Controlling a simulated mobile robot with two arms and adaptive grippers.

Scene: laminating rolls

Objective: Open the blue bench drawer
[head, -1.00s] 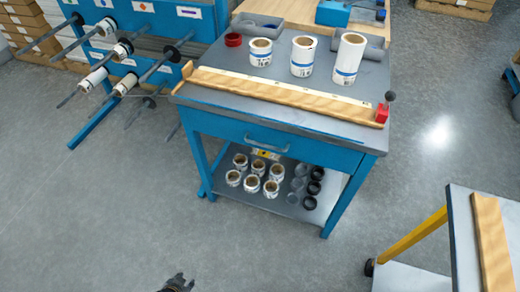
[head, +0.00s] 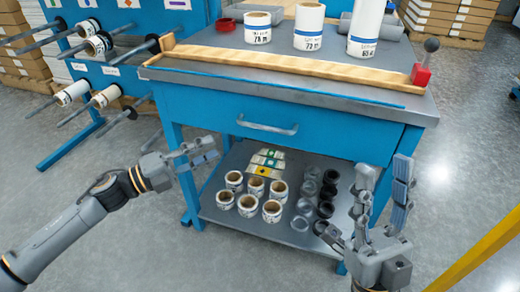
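The blue bench drawer (head: 330,137) is closed in the head view, its front flush under the grey bench top. Its silver bar handle (head: 267,127) sits on the front, left of the middle. My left gripper (head: 212,150) is left of and a little below the handle, apart from it, with its fingers pointing right; it looks open and empty. My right gripper (head: 388,166) is in front of the bench's right side, below and right of the handle. Its fingers point up, spread apart, with nothing between them.
The bench top (head: 300,95) holds white rolls (head: 309,27), a wooden ruler strip (head: 290,62) and a red clamp with a black knob (head: 421,75). The lower shelf (head: 215,212) holds small rolls and dark rings. A roll rack (head: 75,60) stands left; a yellow bar (head: 480,250) is at lower right.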

